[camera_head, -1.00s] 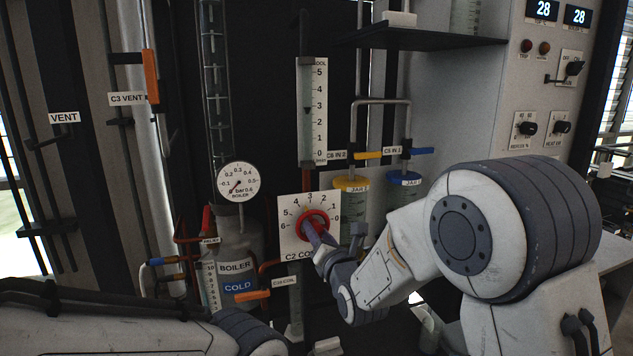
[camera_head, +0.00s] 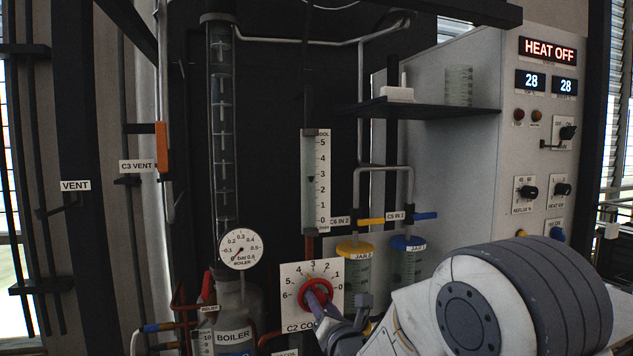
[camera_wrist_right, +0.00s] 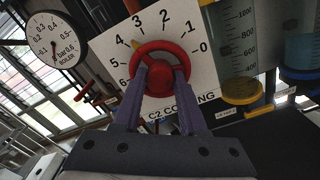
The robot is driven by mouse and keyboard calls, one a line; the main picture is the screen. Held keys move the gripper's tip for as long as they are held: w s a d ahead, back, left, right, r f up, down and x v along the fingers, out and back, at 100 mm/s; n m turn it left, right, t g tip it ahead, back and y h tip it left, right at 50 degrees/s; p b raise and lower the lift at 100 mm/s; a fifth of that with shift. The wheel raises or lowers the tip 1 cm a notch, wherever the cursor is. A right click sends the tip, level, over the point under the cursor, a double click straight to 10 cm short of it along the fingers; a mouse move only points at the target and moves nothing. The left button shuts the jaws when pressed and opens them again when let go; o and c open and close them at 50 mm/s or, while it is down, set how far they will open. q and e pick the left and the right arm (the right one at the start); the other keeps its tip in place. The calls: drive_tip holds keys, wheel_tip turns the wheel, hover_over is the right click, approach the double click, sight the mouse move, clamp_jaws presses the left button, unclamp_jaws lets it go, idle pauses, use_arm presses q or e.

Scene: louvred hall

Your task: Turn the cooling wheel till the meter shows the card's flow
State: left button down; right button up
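The red cooling wheel (camera_head: 317,292) sits on a white dial plate marked 0 to 6 (camera_head: 292,318), labelled C2. The cooling meter (camera_head: 323,185) is an upright white scale from 0 to 5 above the wheel. Its black mark stands a little under 3. No card can be made out. My left gripper is out of view.
A boiler gauge (camera_head: 239,249) and the boiler (camera_head: 236,305) stand left of the wheel. A yellow-lidded jar (camera_head: 355,270) and a blue-lidded jar (camera_head: 408,262) stand to the right. A dark shelf (camera_head: 435,109) juts out above. The control panel (camera_head: 540,180) reads HEAT OFF.

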use_arm(q)
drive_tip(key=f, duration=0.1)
drive_tip(key=b, duration=0.1)
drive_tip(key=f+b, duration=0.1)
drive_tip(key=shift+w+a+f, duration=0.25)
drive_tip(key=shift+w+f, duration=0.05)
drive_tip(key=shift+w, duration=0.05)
use_arm(e)
drive_tip(key=v, duration=0.5)
drive_tip(key=shift+s+d, duration=0.1)
drive_tip(key=shift+s, duration=0.1)
